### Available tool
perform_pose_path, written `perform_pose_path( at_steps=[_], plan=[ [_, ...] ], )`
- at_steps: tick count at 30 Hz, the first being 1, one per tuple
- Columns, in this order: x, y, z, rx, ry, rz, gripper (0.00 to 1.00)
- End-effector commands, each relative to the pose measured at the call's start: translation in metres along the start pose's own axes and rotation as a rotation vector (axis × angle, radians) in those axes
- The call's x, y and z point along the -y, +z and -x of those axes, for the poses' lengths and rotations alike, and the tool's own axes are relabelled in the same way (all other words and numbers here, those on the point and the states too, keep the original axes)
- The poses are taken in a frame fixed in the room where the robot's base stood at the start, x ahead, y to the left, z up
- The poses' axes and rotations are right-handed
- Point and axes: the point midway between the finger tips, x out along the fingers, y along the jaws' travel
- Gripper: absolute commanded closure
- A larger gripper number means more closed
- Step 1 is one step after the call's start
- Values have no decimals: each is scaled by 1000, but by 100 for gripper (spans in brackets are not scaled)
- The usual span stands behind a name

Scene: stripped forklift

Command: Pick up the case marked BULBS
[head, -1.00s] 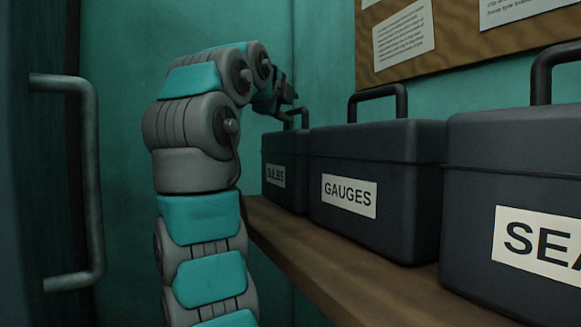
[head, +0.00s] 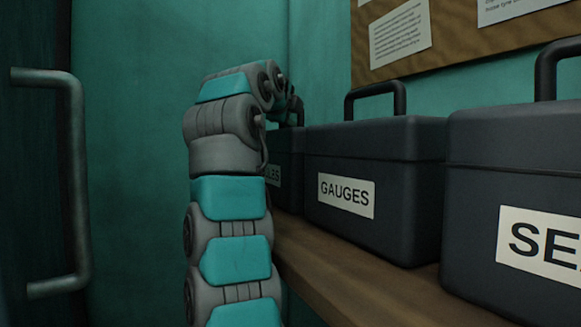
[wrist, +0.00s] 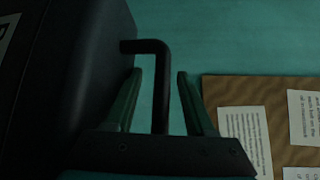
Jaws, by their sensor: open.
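The case marked BULBS (head: 288,170) is dark grey with a white label and stands at the far end of the shelf in the head view. My arm hides its left part and most of the label. In the wrist view a dark case (wrist: 75,75) fills the left side, with a label cut off at the edge. Its black handle (wrist: 162,85) stands between the fingers of my gripper (wrist: 159,72). The fingers are open, one on each side of the handle bar, with gaps visible. In the head view the gripper is mostly hidden behind my arm.
The GAUGES case (head: 375,180) stands close beside the BULBS case, and a third case (head: 515,190) is nearer on the right. All stand on a wooden shelf (head: 340,270). A notice board (head: 460,45) hangs behind. A grey bar handle (head: 78,180) is at the left.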

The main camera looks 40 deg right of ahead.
Motion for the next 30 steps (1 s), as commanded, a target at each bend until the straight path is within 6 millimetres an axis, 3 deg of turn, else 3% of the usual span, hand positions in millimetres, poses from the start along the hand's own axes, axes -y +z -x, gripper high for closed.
perform_pose_path(
  at_steps=[7, 21, 30],
  plan=[
    [-1, 1, -2, 1, 0, 1, 45],
    [-1, 1, -2, 0, 0, 1, 98],
    [-1, 1, -2, 0, 1, 1, 100]
  ],
)
